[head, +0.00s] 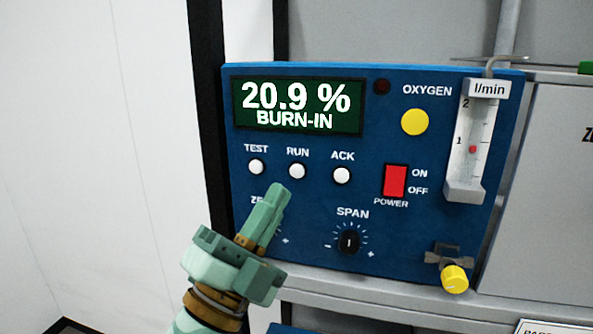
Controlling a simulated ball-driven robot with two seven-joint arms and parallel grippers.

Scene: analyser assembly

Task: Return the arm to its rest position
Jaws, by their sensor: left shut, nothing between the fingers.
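My left gripper (276,193) is a pale green arm end that comes in from the bottom left. Its fingers are shut together with nothing between them. The fingertips point up, in front of the blue analyser panel (420,250), just below the white RUN button (297,171). I cannot tell whether they touch the panel. The gripper hides most of the ZERO knob and part of its label. The display (298,107) reads 20.9 % and BURN-IN. My right gripper is not in view.
The panel also has TEST (256,167) and ACK (342,175) buttons, a red power switch (395,181), a SPAN knob (349,242) and a yellow valve knob (455,279). A flowmeter (472,140) stands out at the right. A black post (208,100) and white wall are at left.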

